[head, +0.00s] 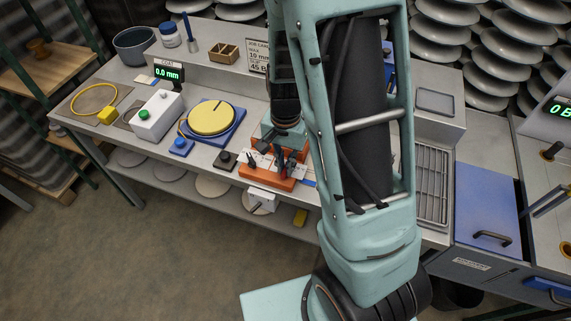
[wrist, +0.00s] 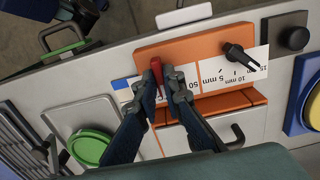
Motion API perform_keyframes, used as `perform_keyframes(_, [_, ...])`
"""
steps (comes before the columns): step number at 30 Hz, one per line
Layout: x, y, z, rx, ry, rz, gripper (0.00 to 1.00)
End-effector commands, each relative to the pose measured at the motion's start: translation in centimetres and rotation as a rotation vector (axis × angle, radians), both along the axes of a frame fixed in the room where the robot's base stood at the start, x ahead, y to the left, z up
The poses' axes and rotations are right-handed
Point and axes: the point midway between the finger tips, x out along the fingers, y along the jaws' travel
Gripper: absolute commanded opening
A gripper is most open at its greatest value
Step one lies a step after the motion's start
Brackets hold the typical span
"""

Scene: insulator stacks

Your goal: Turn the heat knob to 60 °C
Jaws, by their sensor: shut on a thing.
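An orange control block (head: 262,183) stands on the bench, partly hidden by my arm. It also shows in the wrist view (wrist: 195,46). My gripper (wrist: 164,82) is over it, its fingers closed around a narrow red-topped knob (wrist: 157,70), which I take for the heat knob. In the head view my gripper (head: 283,163) is small and dark at the block. A white scale strip (wrist: 214,76) runs behind the knob. Its mark near the knob looks like 50; the temperature setting cannot be read clearly. A separate black knob (wrist: 237,54) points at the mm marks.
A yellow disc (head: 211,117) on a blue base and a white box with a green button (head: 156,116) are left of the block. A small black knob plate (head: 224,160) is close beside it. A metal grille (head: 432,187) and blue panel (head: 487,205) are to the right.

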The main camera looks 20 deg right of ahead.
Motion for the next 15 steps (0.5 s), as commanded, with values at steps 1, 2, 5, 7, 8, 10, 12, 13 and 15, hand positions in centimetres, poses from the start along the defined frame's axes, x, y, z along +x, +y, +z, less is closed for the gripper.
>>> perform_keyframes(1, [0.05,0.0,0.04,0.0,-0.001,0.001,0.0])
perform_keyframes(2, [0.05,0.0,0.04,0.0,-0.001,0.001,0.0])
perform_keyframes(5, [0.06,-0.01,0.04,0.0,-0.001,0.001,0.18])
perform_keyframes(7, [0.04,-0.01,0.03,0.0,-0.001,0.001,0.26])
perform_keyframes(8, [0.04,-0.01,0.03,0.0,-0.001,0.001,0.26])
perform_keyframes(10, [0.04,0.0,0.02,-0.001,-0.001,0.001,0.26])
perform_keyframes(12, [0.03,-0.01,0.02,-0.001,-0.001,0.001,0.26])
perform_keyframes(13, [0.02,0.0,0.02,-0.001,-0.001,0.001,0.26])
perform_keyframes(15, [0.03,0.0,0.06,-0.001,-0.001,0.001,0.26])
